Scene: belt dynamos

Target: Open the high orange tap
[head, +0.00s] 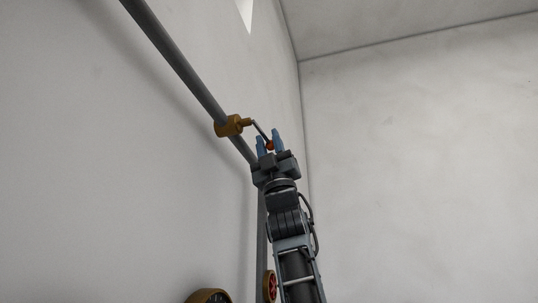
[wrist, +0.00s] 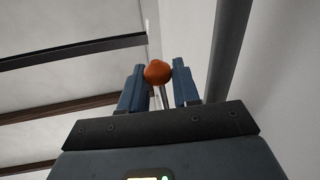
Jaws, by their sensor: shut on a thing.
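The high tap has a brass-coloured body (head: 229,126) on a grey pipe that runs along the left wall. A thin metal lever (head: 260,130) slants down to the right from the body and ends in an orange knob (head: 270,145). My gripper (head: 270,142) is at the lever's end, with its blue fingers on either side of the knob. In the wrist view the orange knob (wrist: 158,72) sits between the two blue fingertips (wrist: 159,76), and they are shut on it. Part of the lever shows below the knob there. The tap body is not clear in the wrist view.
The grey pipe (head: 178,62) slopes down the wall and passes behind my gripper; it also shows in the wrist view (wrist: 229,50). Low down are a brass-coloured round part (head: 208,296) and a red wheel (head: 270,286). The space right of my arm is clear.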

